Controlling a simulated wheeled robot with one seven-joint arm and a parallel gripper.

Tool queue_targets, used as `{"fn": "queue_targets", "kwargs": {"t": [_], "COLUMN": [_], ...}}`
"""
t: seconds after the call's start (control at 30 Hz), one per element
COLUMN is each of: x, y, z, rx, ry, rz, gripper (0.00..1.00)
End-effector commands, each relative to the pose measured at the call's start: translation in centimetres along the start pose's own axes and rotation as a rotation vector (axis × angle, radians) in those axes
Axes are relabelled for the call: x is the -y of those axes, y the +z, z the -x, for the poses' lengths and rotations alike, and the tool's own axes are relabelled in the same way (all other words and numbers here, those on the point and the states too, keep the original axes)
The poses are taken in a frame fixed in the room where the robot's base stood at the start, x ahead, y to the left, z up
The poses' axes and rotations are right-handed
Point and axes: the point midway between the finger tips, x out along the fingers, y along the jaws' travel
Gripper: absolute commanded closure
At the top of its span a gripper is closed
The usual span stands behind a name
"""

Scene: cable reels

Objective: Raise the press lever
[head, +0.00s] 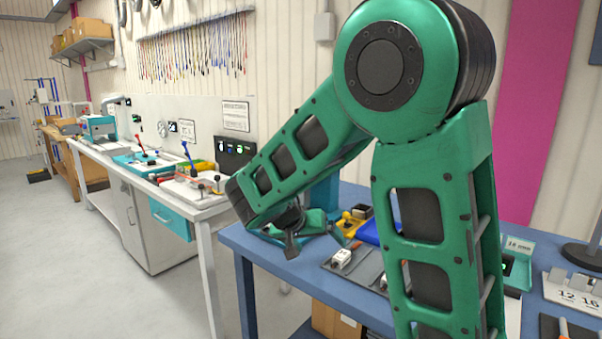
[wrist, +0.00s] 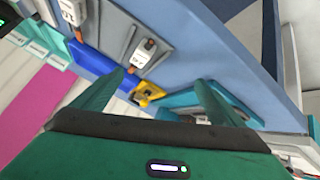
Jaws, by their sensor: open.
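Two upright levers show in the head view on the white bench at left: one with a blue handle (head: 187,152) on a pale fixture, one with a red handle (head: 139,142) on a teal-based fixture. I cannot tell which, if either, is the press lever. My gripper (head: 290,243) is over the near left part of the blue table, partly hidden by my forearm, well to the right of both levers. In the wrist view my gripper (wrist: 160,77) has its two green fingers wide apart with nothing held. No lever is clearly visible there.
The blue table (head: 260,252) carries a grey tray with small white units (head: 341,258), a yellow block (head: 350,225) and a blue bin (head: 369,233). A gap separates it from the white bench (head: 200,205). Open floor (head: 60,255) lies at left.

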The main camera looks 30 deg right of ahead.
Motion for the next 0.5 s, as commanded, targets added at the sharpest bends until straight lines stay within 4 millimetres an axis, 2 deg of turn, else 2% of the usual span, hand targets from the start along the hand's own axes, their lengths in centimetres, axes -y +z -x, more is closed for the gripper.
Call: {"fn": "queue_targets", "kwargs": {"t": [0.03,0.17,0.3,0.5], "x": [0.8,1.5,2.5,3.4], "y": [-1.0,-4.0,-6.9,-8.9], "z": [0.6,3.1,7.9,15.1], "rx": [-0.058,-0.227,-0.435,-0.680], "ry": [0.041,0.138,0.202,0.224], "rz": [-0.024,-0.124,-0.238,-0.376], "gripper": [0.08,0.08,0.08,0.08]}}
